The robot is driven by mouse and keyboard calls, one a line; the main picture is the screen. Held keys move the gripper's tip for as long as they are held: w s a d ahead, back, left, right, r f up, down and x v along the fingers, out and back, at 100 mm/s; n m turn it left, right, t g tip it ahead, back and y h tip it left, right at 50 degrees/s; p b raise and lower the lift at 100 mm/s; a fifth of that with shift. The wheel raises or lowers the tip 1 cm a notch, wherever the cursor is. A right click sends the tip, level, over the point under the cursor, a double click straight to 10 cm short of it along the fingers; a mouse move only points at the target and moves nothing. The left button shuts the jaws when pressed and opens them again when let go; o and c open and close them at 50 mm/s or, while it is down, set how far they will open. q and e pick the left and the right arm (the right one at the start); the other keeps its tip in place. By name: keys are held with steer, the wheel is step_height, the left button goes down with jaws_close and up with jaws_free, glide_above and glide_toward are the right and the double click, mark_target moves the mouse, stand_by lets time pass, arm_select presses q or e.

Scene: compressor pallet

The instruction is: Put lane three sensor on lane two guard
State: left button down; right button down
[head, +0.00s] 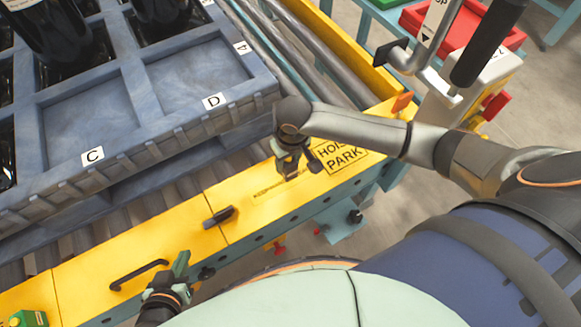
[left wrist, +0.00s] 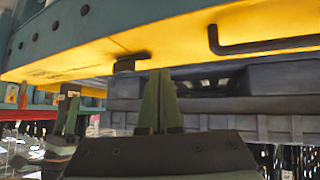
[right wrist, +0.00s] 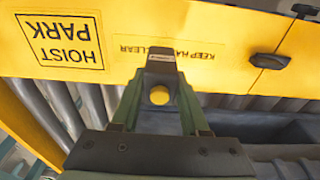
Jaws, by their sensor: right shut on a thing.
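My right gripper (head: 290,172) is shut on a small dark block with a round yellow face, likely the sensor (right wrist: 160,96). It holds the block over the yellow guard section (head: 258,212) with the HOIST PARK label; I cannot tell whether they touch. A seam separates this section from the neighbouring yellow section (head: 177,236) to the left. No lane number is readable on either. A black block (head: 218,216) sits near the seam. My left gripper (left wrist: 160,102) looks shut and empty, its fingers together. In the head view it is low by the rail's front edge, near a black handle (head: 138,274).
A blue-grey crate (head: 93,97) with bottles and empty pockets, labelled C and D, stands behind the rail. Metal rollers (head: 327,67) run past it. A red tray (head: 440,25) is at the back right. A green and yellow box (head: 30,317) sits at lower left.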

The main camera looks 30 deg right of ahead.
mark_target(292, 158)
steer(key=shift+w+d+f, duration=0.3)
steer(key=shift+f, duration=0.15)
steer(key=f, duration=0.2)
steer(key=f+b, duration=0.1)
steer(key=shift+w+d+f, duration=0.15)
steer(key=shift+d+f, duration=0.05)
steer(key=shift+f, duration=0.15)
steer(key=shift+c, duration=2)
jaws_free()
steer(key=r, duration=0.2)
steer(key=r+p, duration=0.1)
steer(key=r, duration=0.1)
steer(key=r+p, duration=0.1)
steer(key=r, duration=0.2)
steer(key=shift+s, duration=0.4)
steer(key=shift+r, duration=0.2)
steer(key=shift+s+r, duration=0.1)
